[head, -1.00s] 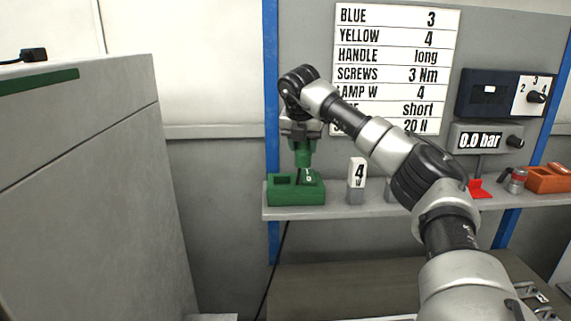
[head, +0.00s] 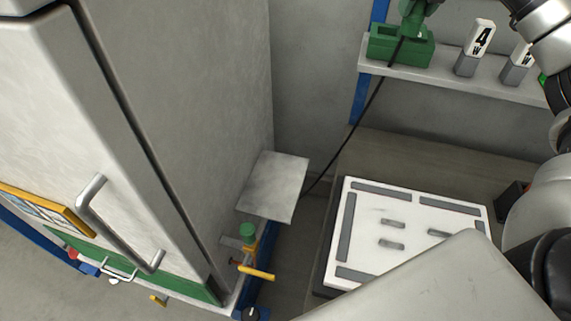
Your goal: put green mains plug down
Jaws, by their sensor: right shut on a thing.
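The green mains plug (head: 413,18) is at the top edge of the head view, upright at the green open-topped holder (head: 420,54) on the grey shelf (head: 450,84). A black cord (head: 368,108) hangs from there down past the shelf. My right gripper (head: 428,4) is shut on the plug from above. It is mostly cut off by the top edge, and I cannot tell how deep the plug sits in the holder. My left gripper is not in view.
Grey blocks with white "4 W" labels (head: 474,48) stand right of the holder. Below is a white slotted board (head: 400,215). A tall grey cabinet (head: 190,100) with a handle fills the left. A small grey plate (head: 275,186) juts out beside it.

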